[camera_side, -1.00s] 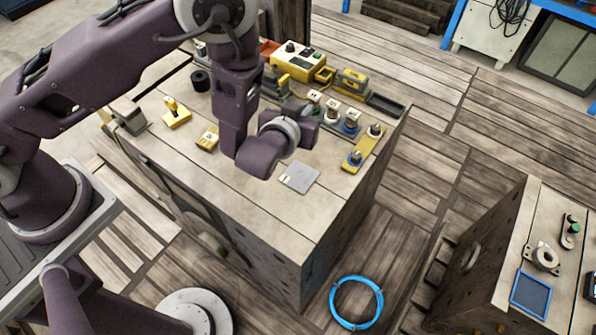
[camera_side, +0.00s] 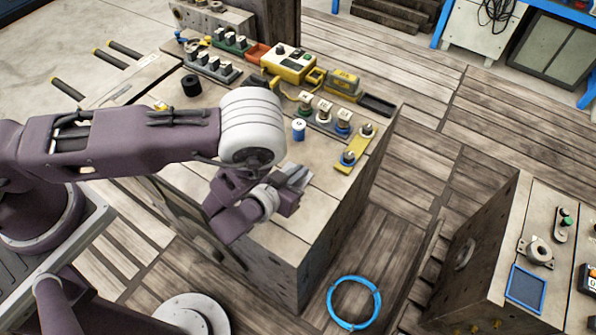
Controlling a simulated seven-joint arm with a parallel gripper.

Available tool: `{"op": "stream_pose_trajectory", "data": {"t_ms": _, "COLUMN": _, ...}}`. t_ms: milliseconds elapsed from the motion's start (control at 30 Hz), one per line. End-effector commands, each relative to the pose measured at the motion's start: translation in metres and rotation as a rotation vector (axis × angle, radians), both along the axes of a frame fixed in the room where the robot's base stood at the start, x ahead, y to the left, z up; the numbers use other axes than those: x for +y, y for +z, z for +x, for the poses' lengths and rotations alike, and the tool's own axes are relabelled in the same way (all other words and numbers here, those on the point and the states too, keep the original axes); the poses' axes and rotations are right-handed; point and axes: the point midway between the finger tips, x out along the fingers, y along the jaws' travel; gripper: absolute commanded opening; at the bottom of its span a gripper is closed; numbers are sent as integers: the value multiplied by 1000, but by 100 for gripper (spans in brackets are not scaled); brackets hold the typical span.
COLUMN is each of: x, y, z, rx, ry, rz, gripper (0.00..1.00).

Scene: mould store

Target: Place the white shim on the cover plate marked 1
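My gripper (camera_side: 300,174) is low over the front middle of the wooden bench top, its grey fingers pointing right. Its finger gap and anything between the fingers are too small to make out. No white shim can be picked out for sure, and no mark 1 can be read. Three pale labelled blocks (camera_side: 324,110) with coloured bases stand in a row behind and to the right of my gripper. A small white and blue cylinder (camera_side: 298,129) stands apart in front of that row. The flat grey plate seen earlier is hidden behind my gripper or gone from its spot.
A yellow strip with two knobs (camera_side: 356,147) lies near the bench's right edge. A yellow control box (camera_side: 289,64), an orange-red tray (camera_side: 257,53) and rows of dark blocks line the back. A black cylinder (camera_side: 191,85) stands back left. The bench's front right corner is clear.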

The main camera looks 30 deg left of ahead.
Motion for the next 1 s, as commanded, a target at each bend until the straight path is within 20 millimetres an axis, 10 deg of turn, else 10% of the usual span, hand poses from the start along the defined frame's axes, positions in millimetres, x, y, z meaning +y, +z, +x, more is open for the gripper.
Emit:
{"op": "stream_pose_trajectory", "data": {"t_ms": 167, "x": 0, "y": -3, "z": 0, "rx": 0, "ry": 0, "rz": 0, "gripper": 0}}
{"op": "stream_pose_trajectory", "data": {"t_ms": 300, "x": 0, "y": -3, "z": 0, "rx": 0, "ry": 0, "rz": 0, "gripper": 26}}
{"op": "stream_pose_trajectory", "data": {"t_ms": 667, "x": 0, "y": 2, "z": -1, "rx": 0, "ry": 0, "rz": 0, "gripper": 26}}
{"op": "stream_pose_trajectory", "data": {"t_ms": 1000, "x": -1, "y": 35, "z": -73, "rx": 3, "ry": -5, "rz": 3, "gripper": 26}}
